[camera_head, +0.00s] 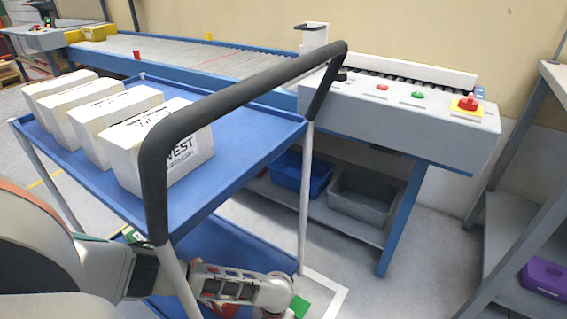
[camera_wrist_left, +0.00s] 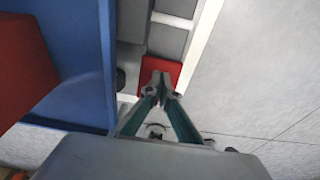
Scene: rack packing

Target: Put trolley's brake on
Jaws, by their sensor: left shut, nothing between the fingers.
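The trolley has a blue top shelf (camera_head: 240,150), a blue lower shelf (camera_head: 215,245) and a black handle (camera_head: 240,90). In the left wrist view, a red pedal-like piece (camera_wrist_left: 165,70) sits low by the trolley's blue edge. It may be the brake, but I cannot be sure. My left gripper (camera_wrist_left: 160,88) is shut and empty, its tips at or just over the red piece; I cannot tell whether they touch. In the head view my left arm reaches down beside the trolley, and the fingertips are not clearly seen. A green piece (camera_head: 299,307) shows beside the wrist. My right gripper is not in view.
Several white boxes (camera_head: 180,150) stand on the top shelf. A conveyor (camera_head: 400,115) with coloured buttons runs behind the trolley, with blue (camera_head: 300,175) and grey (camera_head: 362,198) bins beneath. A rack (camera_head: 550,200) stands at right. Floor between is clear.

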